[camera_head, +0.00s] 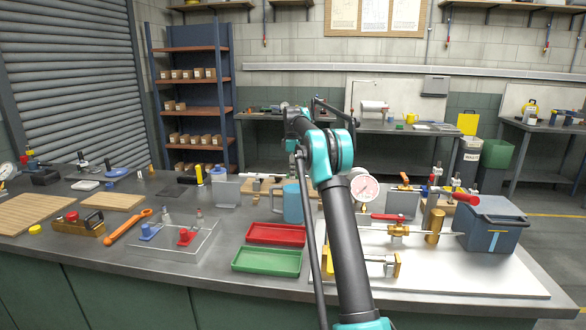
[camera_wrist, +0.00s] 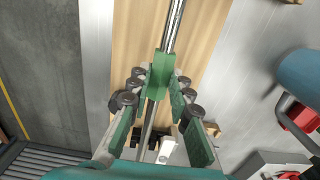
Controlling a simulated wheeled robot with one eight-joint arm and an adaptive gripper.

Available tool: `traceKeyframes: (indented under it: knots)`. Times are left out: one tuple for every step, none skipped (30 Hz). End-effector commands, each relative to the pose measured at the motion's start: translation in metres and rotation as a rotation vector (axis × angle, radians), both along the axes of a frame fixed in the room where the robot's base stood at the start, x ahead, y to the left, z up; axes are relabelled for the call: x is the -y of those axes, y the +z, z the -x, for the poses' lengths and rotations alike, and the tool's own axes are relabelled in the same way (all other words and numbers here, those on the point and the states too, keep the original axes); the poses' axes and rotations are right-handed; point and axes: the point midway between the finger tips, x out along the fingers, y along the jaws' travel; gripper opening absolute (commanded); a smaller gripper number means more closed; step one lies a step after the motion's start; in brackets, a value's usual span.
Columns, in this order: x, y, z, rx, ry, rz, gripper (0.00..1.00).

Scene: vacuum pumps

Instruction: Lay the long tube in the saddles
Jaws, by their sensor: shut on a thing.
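In the wrist view a shiny long tube (camera_wrist: 173,25) runs from the top edge down between my fingers, above a pale wooden board (camera_wrist: 213,25). A green block-like piece (camera_wrist: 161,72) sits around or over the tube between the fingertips. My gripper (camera_wrist: 160,92) is shut on the tube, with a green finger on each side. The tube's lower part is partly covered by the gripper, and a dark support shows near its lower end. I cannot tell whether the tube touches the saddles. In the head view my arm hides the gripper, and the wooden board (camera_head: 262,187) shows behind the blue mug.
The blue mug (camera_head: 288,204) stands close by; it also shows in the wrist view (camera_wrist: 302,78). A red tray (camera_head: 276,234) and a green tray (camera_head: 267,261) lie in front. Gauge (camera_head: 365,188), brass valves and a blue box (camera_head: 490,225) crowd the right.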

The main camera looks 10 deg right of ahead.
Motion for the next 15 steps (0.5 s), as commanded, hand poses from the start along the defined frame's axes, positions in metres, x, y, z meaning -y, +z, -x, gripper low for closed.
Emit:
traceKeyframes:
  knots:
    - [0.0,-0.0022,0.0001,0.0,0.0,0.0,0.0]
    - [0.0,-0.0033,0.0001,0.0,0.0,0.0,0.0]
    - [0.0,-0.0045,0.0001,0.0,0.0,0.0,0.0]
    - [0.0,-0.0051,0.0001,0.0,0.0,0.0,0.0]
    - [0.0,-0.0056,0.0001,0.0,0.0,0.0,0.0]
    - [0.0,-0.006,0.0001,0.0,0.0,0.0,0.0]
    - [0.0,-0.0061,0.0001,0.0,0.0,0.0,0.0]
    - [0.0,-0.0062,0.0001,0.0,0.0,0.0,0.0]
    - [0.0,-0.0062,0.0001,0.0,0.0,0.0,0.0]
    - [0.0,-0.0062,0.0001,0.0,0.0,0.0,0.0]
    - [0.0,-0.0061,0.0001,0.0,0.0,0.0,0.0]
    - [0.0,-0.0061,0.0001,0.0,0.0,0.0,0.0]
    - [0.0,-0.0061,0.0001,0.0,0.0,0.0,0.0]
    - [0.0,-0.0061,0.0001,0.0,0.0,0.0,0.0]
    - [0.0,-0.0061,0.0001,0.0,0.0,0.0,0.0]
